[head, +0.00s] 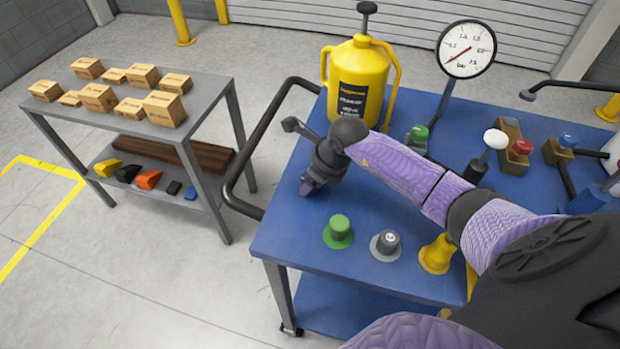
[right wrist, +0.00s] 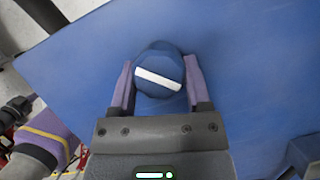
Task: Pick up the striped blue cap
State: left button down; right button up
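The striped blue cap (right wrist: 159,82) shows in the right wrist view as a round dark blue knob with one white bar across its top. My right gripper (right wrist: 158,68) has a purple finger on either side of the cap, very close to its sides. Whether the fingers press on it cannot be told. In the head view my right gripper (head: 309,186) points down over the left part of the blue table (head: 290,240). The cap is not clearly visible there, hidden at or behind the gripper. My left gripper is not in view.
A green cap (head: 339,230), a grey cap (head: 386,243) and a yellow cap (head: 438,254) stand in a row to the right of my gripper. Behind are a yellow canister (head: 358,80) and a dial gauge (head: 466,49). A grey shelf (head: 205,100) with boxes stands left.

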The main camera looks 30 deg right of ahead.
grip_shut()
jog(key=shift+r, duration=0.1)
notch_tip(320, 180, up, 9)
jog(key=shift+r+p, duration=0.1)
jog(key=shift+p, duration=1.05)
jog(key=shift+r, duration=0.35)
